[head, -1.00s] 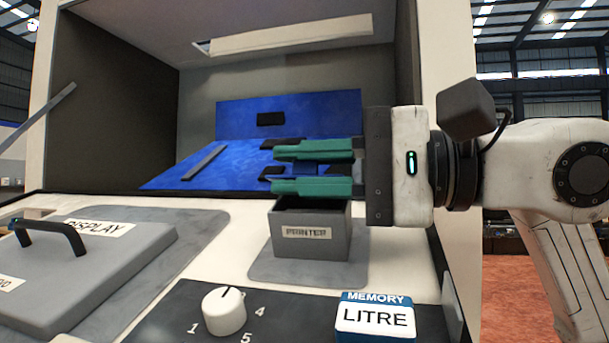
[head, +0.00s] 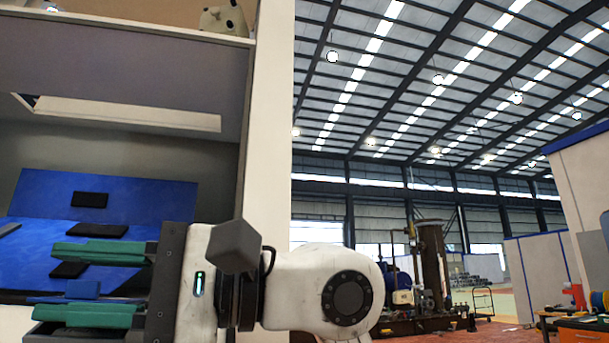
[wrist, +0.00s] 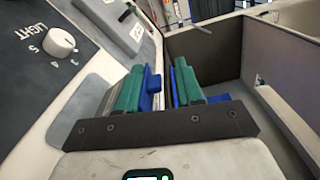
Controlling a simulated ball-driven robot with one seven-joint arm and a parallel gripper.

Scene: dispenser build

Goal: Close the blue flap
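Blue panels stand in the open cabinet in the head view: an upright one (head: 140,192) at the back with a black block on it, and a lower one (head: 30,232) sloping toward me with black blocks. I cannot tell which is the flap. My gripper (head: 97,284) has two green fingers spread apart, pointing left in front of the lower panel. A small blue piece (head: 82,290) shows between them. In the wrist view the green fingers (wrist: 158,88) are apart, with blue parts (wrist: 151,84) along the gap. The fingers hide part of the lower panel.
The cabinet's right post (head: 268,130) stands behind my arm. A shelf edge (head: 130,28) runs above, holding a pale object (head: 225,18). A dark box (head: 60,335) shows below the fingers. The wrist view shows a white knob (wrist: 59,42) on a dark control panel.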

